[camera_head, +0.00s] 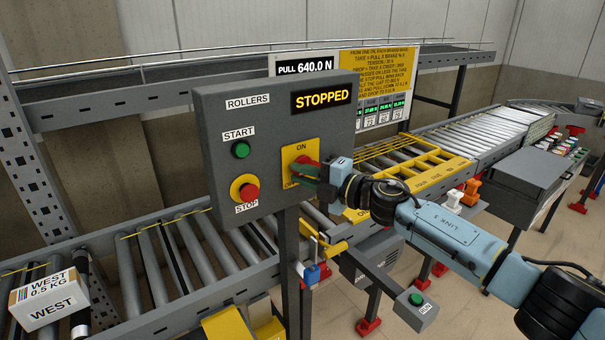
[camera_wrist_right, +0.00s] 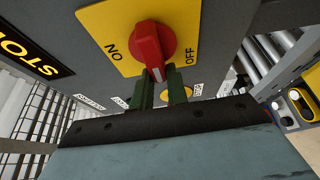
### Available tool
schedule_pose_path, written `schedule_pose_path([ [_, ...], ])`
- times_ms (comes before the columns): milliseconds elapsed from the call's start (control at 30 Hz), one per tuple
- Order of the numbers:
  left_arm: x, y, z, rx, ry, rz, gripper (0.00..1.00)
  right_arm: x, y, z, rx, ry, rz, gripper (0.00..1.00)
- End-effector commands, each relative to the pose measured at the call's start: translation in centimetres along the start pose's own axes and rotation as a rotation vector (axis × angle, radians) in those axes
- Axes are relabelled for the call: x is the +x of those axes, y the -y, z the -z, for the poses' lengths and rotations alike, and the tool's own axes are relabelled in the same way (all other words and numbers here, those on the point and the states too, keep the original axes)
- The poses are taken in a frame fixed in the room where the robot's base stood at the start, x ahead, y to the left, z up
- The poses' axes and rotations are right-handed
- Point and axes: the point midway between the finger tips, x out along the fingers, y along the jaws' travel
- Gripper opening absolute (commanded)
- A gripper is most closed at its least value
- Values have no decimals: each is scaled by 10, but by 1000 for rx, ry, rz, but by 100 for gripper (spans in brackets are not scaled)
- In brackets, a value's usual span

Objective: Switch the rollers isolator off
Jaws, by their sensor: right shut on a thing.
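The grey ROLLERS control box (camera_head: 222,110) stands in the middle of the head view. The red rotary isolator knob (camera_wrist_right: 152,42) sits on a yellow plate (camera_wrist_right: 108,22) with ON and OFF marked. In the right wrist view, the knob's white-marked end points toward my gripper, between the two labels; I cannot tell its exact setting. My right gripper (camera_wrist_right: 161,88) has its green fingers shut on that end. In the head view my right gripper (camera_head: 311,170) comes from the right and partly hides the knob and the OFF label. My left gripper is not in view.
The box display (camera_head: 321,98) reads STOPPED. A green START button (camera_head: 240,149) and a red STOP button (camera_head: 249,192) are left of the plate. A small RUN box (camera_head: 415,309) juts out below. Roller conveyors run behind; a WEST carton (camera_head: 48,300) lies at left.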

Motion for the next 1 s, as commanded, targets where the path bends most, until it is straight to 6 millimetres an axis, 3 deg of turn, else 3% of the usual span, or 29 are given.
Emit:
schedule_pose_path([
  [167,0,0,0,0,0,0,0,-3,1,-7,-4,19,3,0],
  [200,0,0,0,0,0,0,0,-3,1,-8,-4,19,2,17],
  [367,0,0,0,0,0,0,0,-3,0,-7,-3,18,2,37],
  [833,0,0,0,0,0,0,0,-1,-1,-3,-1,6,-1,37],
  [1000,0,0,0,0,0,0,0,-10,0,-3,-3,6,-1,37],
])
